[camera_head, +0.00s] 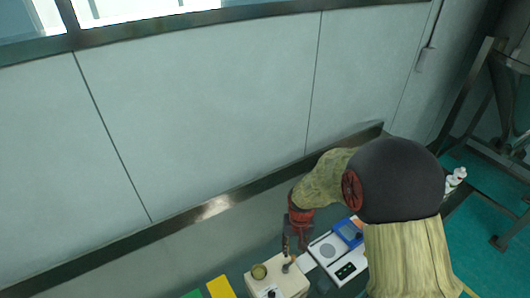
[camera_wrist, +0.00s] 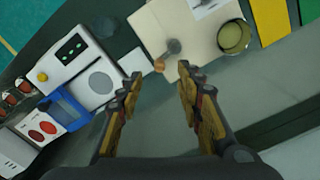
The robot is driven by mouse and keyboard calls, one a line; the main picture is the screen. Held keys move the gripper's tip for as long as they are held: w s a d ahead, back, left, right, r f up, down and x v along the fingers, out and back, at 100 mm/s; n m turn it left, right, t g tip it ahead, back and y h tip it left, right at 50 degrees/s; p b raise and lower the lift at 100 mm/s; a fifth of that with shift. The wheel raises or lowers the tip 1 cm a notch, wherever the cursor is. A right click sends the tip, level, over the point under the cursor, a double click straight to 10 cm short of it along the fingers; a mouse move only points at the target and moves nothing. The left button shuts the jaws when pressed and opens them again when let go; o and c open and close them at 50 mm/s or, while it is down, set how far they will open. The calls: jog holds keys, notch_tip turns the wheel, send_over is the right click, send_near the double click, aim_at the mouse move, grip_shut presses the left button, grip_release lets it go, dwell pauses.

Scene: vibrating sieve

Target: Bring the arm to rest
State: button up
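My arm reaches over the bench in the head view, bent at a dark rounded joint, and my gripper (camera_head: 302,226) hangs down above the bench. In the wrist view my gripper (camera_wrist: 158,82) has its two yellow and black fingers spread apart with nothing between them. Past the fingertips lies a beige device (camera_wrist: 160,25) with a small orange-brown knob at its near edge. It also shows in the head view, just below my gripper (camera_head: 285,285). The fingertips appear apart from it, though the exact gap is hard to tell.
A round olive container (camera_wrist: 233,38) sits on the beige device. A white device with a round plate (camera_wrist: 85,75) and a blue frame (camera_wrist: 62,112) stand beside it. Yellow (camera_head: 221,287) and green pads lie to the left. A wall (camera_head: 200,110) rises behind the bench; white bottles (camera_head: 456,177) stand at right.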

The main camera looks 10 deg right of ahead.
jog(key=shift+s, duration=0.4)
jog(key=s+r+t+b, duration=0.2)
jog(key=s+r+b, duration=0.4)
jog(key=s+b, duration=0.2)
jog(key=s+r+n+t+b, duration=0.1)
jog(key=s+r+t+b, duration=0.2)
jog(key=s+r+b, duration=0.4)
jog(key=s+b, duration=0.2)
jog(key=b, duration=0.2)
jog(key=shift+t, duration=0.3)
jog(key=shift+d, duration=0.1)
jog(key=shift+c, duration=0.8)
